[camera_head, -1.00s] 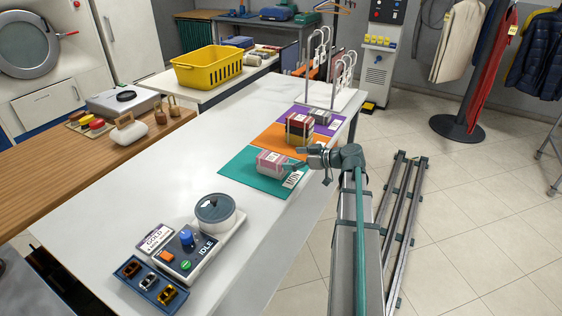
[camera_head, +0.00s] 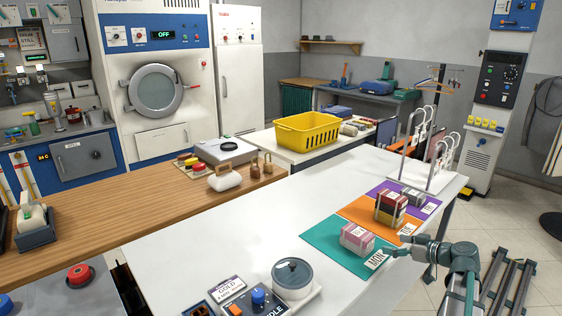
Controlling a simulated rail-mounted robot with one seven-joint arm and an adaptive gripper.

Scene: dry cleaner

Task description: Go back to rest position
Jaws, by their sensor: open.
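My gripper (camera_head: 394,250) is open and empty at the right edge of the white table (camera_head: 220,235), beside the white MON label. A pink and white bundle (camera_head: 357,237) lies on the teal mat (camera_head: 325,232), just left of my fingertips, with a gap between them. A taller red, yellow and dark stack (camera_head: 391,207) stands on the orange mat (camera_head: 360,208) behind it. A grey bundle (camera_head: 413,196) lies on the purple mat (camera_head: 432,202) farther back. My arm comes in from the lower right.
A round lidded pot (camera_head: 292,278) and a control panel with a blue knob (camera_head: 258,298) are at the table's front. A white rack (camera_head: 424,150) stands at the far right end. A yellow basket (camera_head: 307,132) is behind. Floor right of the table is partly taken by rails (camera_head: 508,288).

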